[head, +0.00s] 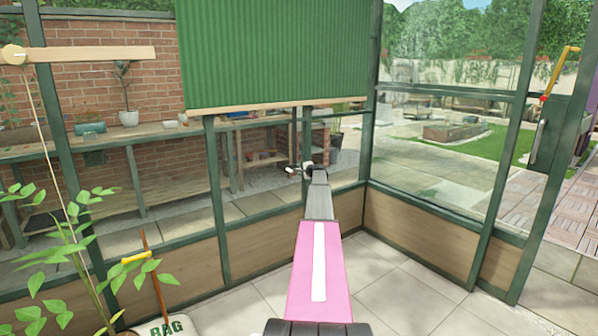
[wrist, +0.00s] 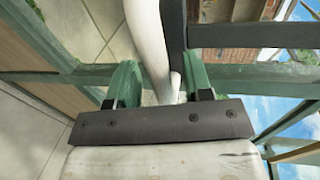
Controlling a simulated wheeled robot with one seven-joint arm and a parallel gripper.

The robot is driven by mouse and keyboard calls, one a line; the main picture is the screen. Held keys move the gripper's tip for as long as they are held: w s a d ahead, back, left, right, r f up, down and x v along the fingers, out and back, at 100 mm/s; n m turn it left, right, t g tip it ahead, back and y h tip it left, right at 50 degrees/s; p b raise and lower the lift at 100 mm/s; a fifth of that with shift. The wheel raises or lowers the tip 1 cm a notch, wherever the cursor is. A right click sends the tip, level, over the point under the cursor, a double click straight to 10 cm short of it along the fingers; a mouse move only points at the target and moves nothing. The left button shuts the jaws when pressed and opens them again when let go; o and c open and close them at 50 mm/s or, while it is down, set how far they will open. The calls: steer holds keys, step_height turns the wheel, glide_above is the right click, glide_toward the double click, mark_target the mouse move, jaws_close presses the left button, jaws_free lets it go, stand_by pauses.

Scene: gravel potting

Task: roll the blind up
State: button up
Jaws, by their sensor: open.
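The green ribbed blind (head: 275,50) hangs partway down the glazed wall in the head view, with a pale wooden bar (head: 275,106) along its lower edge. At the far left, a pale cord (head: 42,115) hangs from near a wooden bar (head: 100,53) with a round knob. My gripper (head: 300,168) is small at the end of my arm, below the blind in the picture and well right of the cord. In the wrist view my gripper (wrist: 158,85) is open, its green-padded fingers apart. A pale long shape lies between or beyond them; I cannot tell what it is.
A leafy plant (head: 65,260) and a bag (head: 165,326) stand at the lower left, near a yellow-handled tool (head: 150,270). Green window frames and wooden lower panels (head: 425,236) bound the space. The paved floor (head: 400,285) right of my arm is clear.

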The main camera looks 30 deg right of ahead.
steer(key=shift+x, duration=1.1)
